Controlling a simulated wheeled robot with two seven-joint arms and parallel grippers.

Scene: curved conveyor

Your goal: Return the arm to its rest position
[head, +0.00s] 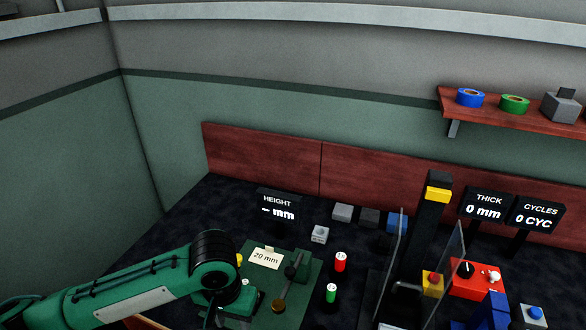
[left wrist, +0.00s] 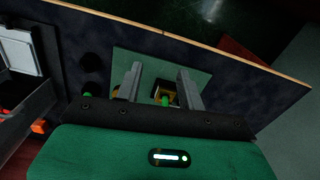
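My left arm (head: 150,285) is green with a black joint and comes in from the left in the head view, its end over the left part of the bench. The arm hides its own gripper there. In the left wrist view my left gripper (left wrist: 160,84) shows two grey fingers standing apart. A small yellow block and a green knob (left wrist: 165,100) show between or beyond the fingers, without clear contact. My right gripper is in neither view.
Close to the arm's end are a green plate with a "20 mm" card (head: 266,258) and a lever (head: 280,305). To the right stand red and green cylinders (head: 341,262), clear panels (head: 450,270) and a red control box (head: 478,280). A height display (head: 278,207) stands behind.

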